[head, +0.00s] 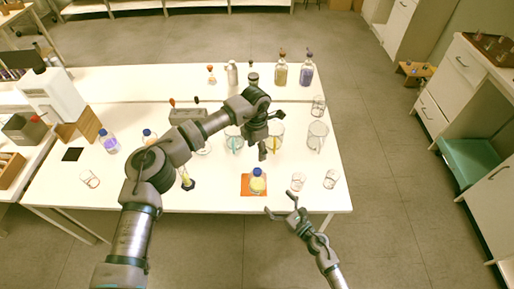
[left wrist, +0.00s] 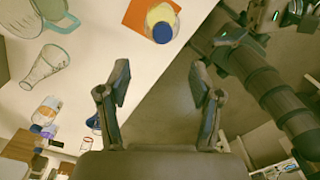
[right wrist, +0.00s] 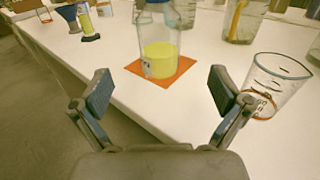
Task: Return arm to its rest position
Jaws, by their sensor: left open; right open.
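A bottle of yellow liquid with a blue cap (head: 257,186) stands on an orange mat (head: 244,188) near the table's front edge. The bottle also shows at the top of the left wrist view (left wrist: 160,18) and upright in the right wrist view (right wrist: 160,55). My left gripper (head: 268,138) is open and empty above the table, behind the bottle in the head view. My right gripper (head: 280,203) is open and empty at the front edge, just in front of the mat. The bottle is ahead of its fingers, apart from them.
Small glass beakers (head: 331,179) stand right of the mat. Larger beakers (head: 317,135) stand behind, partly hidden by my left arm. Floor right of the table (head: 385,200) is clear.

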